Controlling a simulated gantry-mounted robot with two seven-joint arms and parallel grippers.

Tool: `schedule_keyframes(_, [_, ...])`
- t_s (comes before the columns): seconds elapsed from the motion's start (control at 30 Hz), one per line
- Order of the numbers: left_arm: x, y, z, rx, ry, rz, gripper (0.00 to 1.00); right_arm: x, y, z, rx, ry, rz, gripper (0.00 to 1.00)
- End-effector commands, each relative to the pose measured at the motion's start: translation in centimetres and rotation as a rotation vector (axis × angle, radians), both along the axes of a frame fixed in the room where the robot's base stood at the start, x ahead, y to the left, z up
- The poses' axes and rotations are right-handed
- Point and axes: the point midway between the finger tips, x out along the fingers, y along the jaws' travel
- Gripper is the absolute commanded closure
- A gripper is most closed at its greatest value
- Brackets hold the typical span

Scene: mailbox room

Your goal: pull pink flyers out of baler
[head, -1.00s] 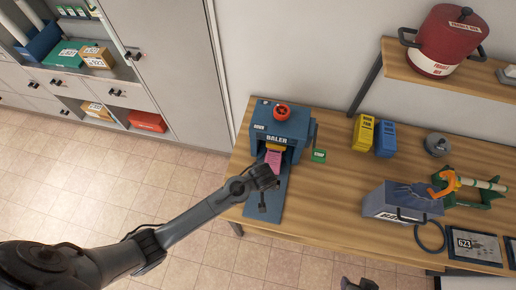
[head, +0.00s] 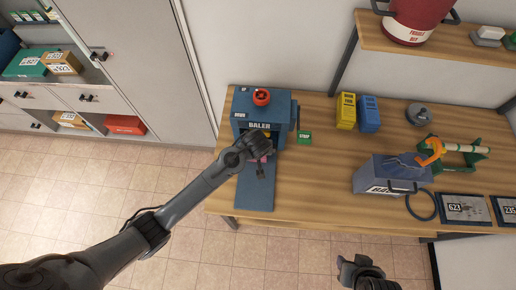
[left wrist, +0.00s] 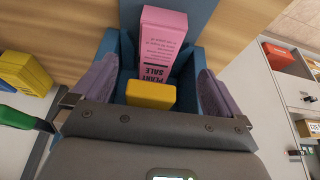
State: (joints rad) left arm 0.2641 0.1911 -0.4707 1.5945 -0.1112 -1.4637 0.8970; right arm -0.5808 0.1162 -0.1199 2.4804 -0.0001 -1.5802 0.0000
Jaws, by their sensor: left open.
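The blue baler (head: 242,104) stands at the left end of the wooden table, with a red knob on top and a flat blue tray (head: 255,195) in front. The pink flyers (left wrist: 165,35) form a printed stack between the baler's blue walls in the left wrist view; in the head view only a sliver shows past my arm. A yellow block (left wrist: 150,95) lies nearer the left wrist camera than the flyers. My left gripper (left wrist: 157,72) is open at the baler mouth, one finger on each side of the yellow block. My right gripper (head: 365,272) is low in the head view, away from the baler; its fingers are unclear.
A green tag (head: 304,137), yellow box (head: 346,110) and blue box (head: 369,113) are right of the baler. A grey-blue box (head: 385,176) and a green stand (head: 462,156) are further right. The table between is clear. A cabinet (head: 150,65) stands left.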

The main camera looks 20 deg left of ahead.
Motion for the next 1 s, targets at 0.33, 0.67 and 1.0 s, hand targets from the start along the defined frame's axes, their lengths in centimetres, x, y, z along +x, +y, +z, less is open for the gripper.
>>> schedule_keyframes(0.33, [1.7, 0.7, -4.5, 0.002, 0.003, 0.0, 0.0, 0.0, 0.1, -0.2, 0.002, -0.001, 0.0, 0.57])
schedule_keyframes(0.67, [3.2, 1.1, -8.3, 0.001, 0.002, 0.001, 0.0, 0.0, -0.1, -0.7, -0.004, -0.002, 0.003, 0.57])
schedule_keyframes(1.0, [3.7, 1.2, -9.4, 0.0, 0.0, 0.0, 0.0, 0.0, -0.2, -0.8, -0.008, -0.001, 0.006, 0.57])
